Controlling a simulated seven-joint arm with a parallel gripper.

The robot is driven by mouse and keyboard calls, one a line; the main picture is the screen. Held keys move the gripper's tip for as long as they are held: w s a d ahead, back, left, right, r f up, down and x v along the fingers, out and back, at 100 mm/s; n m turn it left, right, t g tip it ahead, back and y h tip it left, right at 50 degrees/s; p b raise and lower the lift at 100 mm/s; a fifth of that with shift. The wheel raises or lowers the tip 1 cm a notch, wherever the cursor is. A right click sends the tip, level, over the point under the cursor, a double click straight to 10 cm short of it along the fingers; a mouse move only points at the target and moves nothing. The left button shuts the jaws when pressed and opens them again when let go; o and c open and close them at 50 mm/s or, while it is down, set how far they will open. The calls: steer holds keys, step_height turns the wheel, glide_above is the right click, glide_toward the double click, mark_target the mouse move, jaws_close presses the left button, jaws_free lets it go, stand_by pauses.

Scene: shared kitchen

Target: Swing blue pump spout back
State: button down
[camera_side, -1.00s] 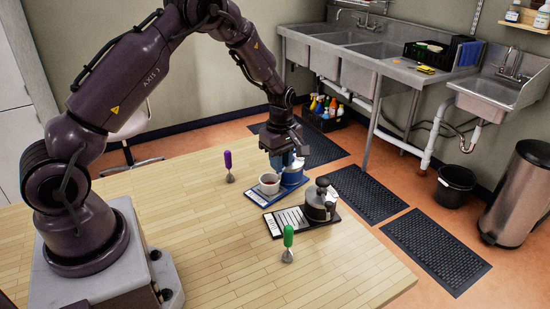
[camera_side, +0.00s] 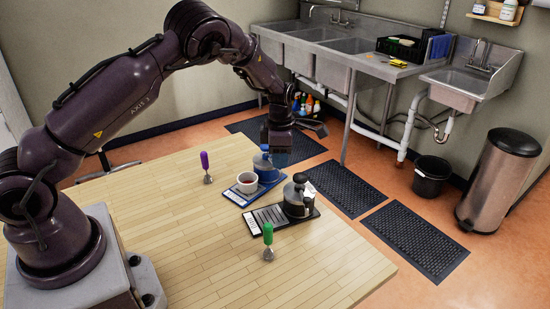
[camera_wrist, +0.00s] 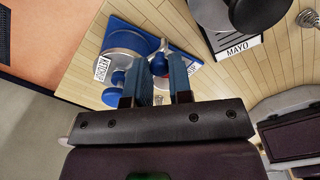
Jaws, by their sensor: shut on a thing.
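My gripper (camera_side: 276,157) is at the pump's top right in the side view. In the wrist view, my gripper's two blue fingers (camera_wrist: 160,82) reach down beside the pump's blue knob (camera_wrist: 113,97) and are shut on a part of the pump, which they largely hide. The tray's label (camera_wrist: 103,68) reads KETCHUP. The spout itself and its exact direction are hard to make out.
A dark pump (camera_side: 297,197) stands on a black tray (camera_side: 262,219) close by; its label in the wrist view (camera_wrist: 237,47) reads MAYO. A purple-handled tool (camera_side: 206,167) and a green-handled tool (camera_side: 268,242) stand on the wooden table (camera_side: 180,240). The table's front is clear.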

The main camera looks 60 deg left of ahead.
steer(key=shift+w+n, duration=0.3)
steer(key=shift+n, duration=0.1)
steer(key=c, duration=1)
jaws_free()
steer(key=shift+r, duration=0.1)
step_height(320, 180, up, 13)
steer(key=shift+f, duration=0.1)
